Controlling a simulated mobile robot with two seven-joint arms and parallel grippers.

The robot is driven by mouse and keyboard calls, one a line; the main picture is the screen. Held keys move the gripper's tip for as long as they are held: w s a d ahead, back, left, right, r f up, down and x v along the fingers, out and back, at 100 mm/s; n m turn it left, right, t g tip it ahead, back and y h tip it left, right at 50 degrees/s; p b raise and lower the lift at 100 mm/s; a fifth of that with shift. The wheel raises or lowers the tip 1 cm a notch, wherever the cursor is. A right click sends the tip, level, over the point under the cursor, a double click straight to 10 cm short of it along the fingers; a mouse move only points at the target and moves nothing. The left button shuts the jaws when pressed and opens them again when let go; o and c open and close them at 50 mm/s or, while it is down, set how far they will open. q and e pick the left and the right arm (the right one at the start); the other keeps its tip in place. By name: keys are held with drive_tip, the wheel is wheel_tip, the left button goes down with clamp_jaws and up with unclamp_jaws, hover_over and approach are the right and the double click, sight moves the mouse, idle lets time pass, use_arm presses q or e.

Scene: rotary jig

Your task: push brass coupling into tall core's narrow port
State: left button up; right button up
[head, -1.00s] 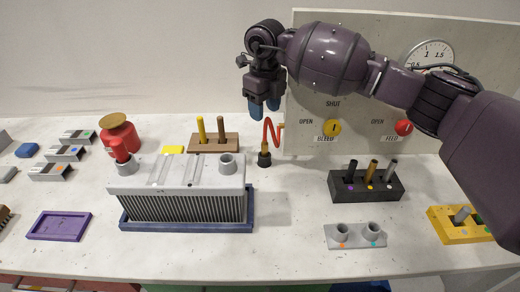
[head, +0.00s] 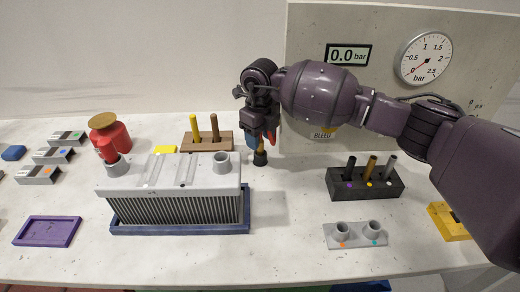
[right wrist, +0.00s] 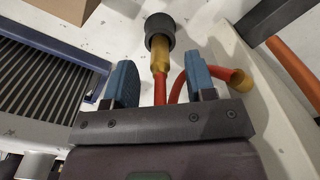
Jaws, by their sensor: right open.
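The brass coupling (right wrist: 160,54) is on the end of a red hose and sits upright in a round black holder (right wrist: 159,30). The black holder also shows in the head view (head: 260,158). My right gripper (right wrist: 161,82) is open, its blue fingers on either side of the hose just below the coupling; I cannot tell whether they touch it. The grey finned core (head: 170,172) stands in a blue tray (head: 180,229), left of the gripper. Its right port (head: 222,162) is open. My left gripper is not in view.
A brown block (head: 207,142) with upright pegs stands behind the core. A panel (head: 385,90) with a gauge rises behind the gripper. A black block (head: 365,183) with pegs and a grey two-socket plate (head: 356,236) are to the right.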

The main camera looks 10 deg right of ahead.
wheel_tip(320, 180, down, 3)
drive_tip(key=shift+r, duration=0.15)
drive_tip(key=shift+r, duration=0.1)
clamp_jaws()
drive_tip(key=shift+r, duration=0.15)
